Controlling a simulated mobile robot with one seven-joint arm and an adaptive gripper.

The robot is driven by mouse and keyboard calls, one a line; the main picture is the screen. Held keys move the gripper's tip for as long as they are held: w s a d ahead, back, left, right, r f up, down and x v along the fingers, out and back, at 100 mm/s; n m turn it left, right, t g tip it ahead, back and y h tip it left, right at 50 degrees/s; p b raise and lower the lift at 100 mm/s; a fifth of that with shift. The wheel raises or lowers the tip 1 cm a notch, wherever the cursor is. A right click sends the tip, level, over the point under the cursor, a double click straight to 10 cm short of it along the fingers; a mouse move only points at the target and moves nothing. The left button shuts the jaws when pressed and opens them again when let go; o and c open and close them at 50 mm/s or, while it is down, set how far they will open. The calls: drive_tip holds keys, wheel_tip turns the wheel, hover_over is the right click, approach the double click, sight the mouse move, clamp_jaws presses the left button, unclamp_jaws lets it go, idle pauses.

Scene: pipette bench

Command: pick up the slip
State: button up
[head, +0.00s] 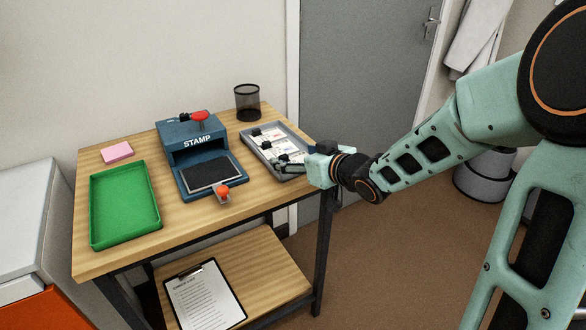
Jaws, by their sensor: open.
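White printed slips (271,144) lie in a grey tray (247,147) at the right end of the wooden table. They look held in rows with small black parts, too small to make out clearly. My gripper (285,162) reaches in from the right, with its fingers over the front right part of the grey tray. It is open, and no slip shows between its fingers. The gripper hides the tray's front right corner and perhaps part of a slip. I cannot tell whether the fingertips touch a slip.
A blue stamp press (196,140) with a red knob stands left of the grey tray. A green tray (124,205), pink pad (117,152) and black mesh cup (247,102) are also on the table. A clipboard (204,297) lies below.

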drive_tip(key=shift+w+f, duration=0.1)
drive_tip(key=shift+f, duration=0.1)
drive_tip(key=c, duration=1.9)
drive_tip(key=shift+c, duration=0.2)
